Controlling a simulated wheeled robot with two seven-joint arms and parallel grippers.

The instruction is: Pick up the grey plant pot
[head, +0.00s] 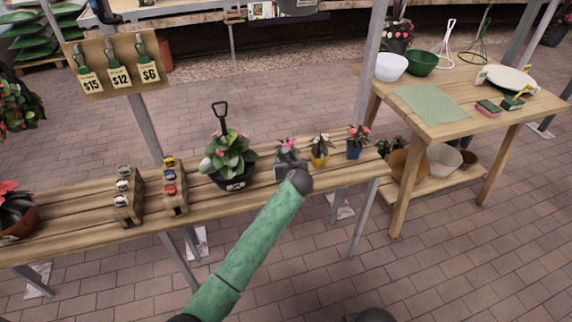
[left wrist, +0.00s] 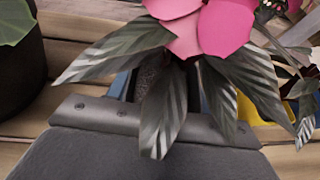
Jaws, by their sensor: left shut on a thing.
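The grey plant pot holds a plant with a pink flower and striped silvery leaves (head: 287,147), in the middle of the slatted wooden bench in the head view. My left gripper (head: 289,168) is around the pot and shut on it, largely covering it. In the left wrist view the pink flower (left wrist: 200,25) and striped leaves (left wrist: 165,110) hang over the jaws and hide most of the pot. I cannot tell whether the pot touches the bench. My right gripper is not in view.
On the bench (head: 80,222), a large black pot (head: 232,180) stands left of the grey pot; a yellow pot (head: 319,159) and a blue pot (head: 354,152) stand close on the right. A second table (head: 460,122) with bowls is farther right.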

